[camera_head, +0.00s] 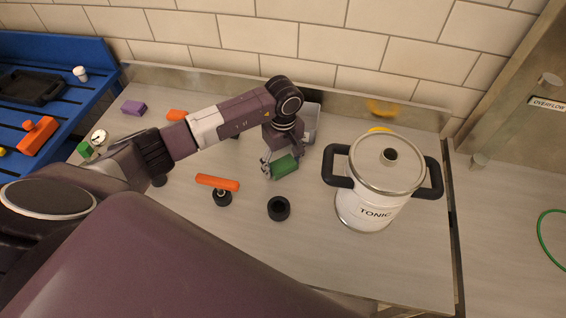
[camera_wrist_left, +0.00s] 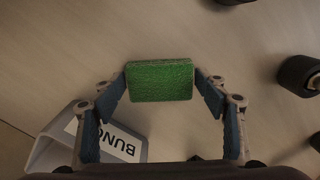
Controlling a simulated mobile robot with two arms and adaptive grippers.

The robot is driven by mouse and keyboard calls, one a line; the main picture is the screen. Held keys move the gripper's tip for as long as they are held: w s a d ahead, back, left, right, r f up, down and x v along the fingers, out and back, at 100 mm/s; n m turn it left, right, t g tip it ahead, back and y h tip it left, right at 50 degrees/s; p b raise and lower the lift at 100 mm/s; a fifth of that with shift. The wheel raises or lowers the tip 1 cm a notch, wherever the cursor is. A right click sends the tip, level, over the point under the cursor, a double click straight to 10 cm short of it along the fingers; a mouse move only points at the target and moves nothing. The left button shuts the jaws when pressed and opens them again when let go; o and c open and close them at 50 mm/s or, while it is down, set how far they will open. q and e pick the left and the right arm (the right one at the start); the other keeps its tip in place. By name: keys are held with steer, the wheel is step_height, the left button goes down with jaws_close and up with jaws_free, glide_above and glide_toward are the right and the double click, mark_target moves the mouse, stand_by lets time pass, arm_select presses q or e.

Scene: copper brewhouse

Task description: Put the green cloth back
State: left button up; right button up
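The green cloth (camera_head: 284,167) is a small, thick, folded block near the middle of the steel worktop. My left gripper (camera_head: 280,160) reaches it from above and behind. In the left wrist view the green cloth (camera_wrist_left: 160,80) sits between the two blue-padded fingertips (camera_wrist_left: 161,84), which meet its left and right edges. The gripper looks shut on it. Whether the cloth is clear of the worktop is hard to tell. My right gripper is not in view.
A grey bin (camera_wrist_left: 55,140) labelled BUNG stands close beside the gripper. A white TONIC pot (camera_head: 365,212) stands to the right. A black ring (camera_head: 278,208) and an orange-handled tool (camera_head: 217,182) lie in front. A blue slatted rack (camera_head: 60,60) is at far left.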

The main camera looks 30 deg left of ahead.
mark_target(283, 164)
arm_select(q)
steer(key=o, duration=0.6)
steer(key=shift+c, duration=0.2)
steer(key=shift+r+p, duration=2.25)
steer(key=shift+r, duration=1.8)
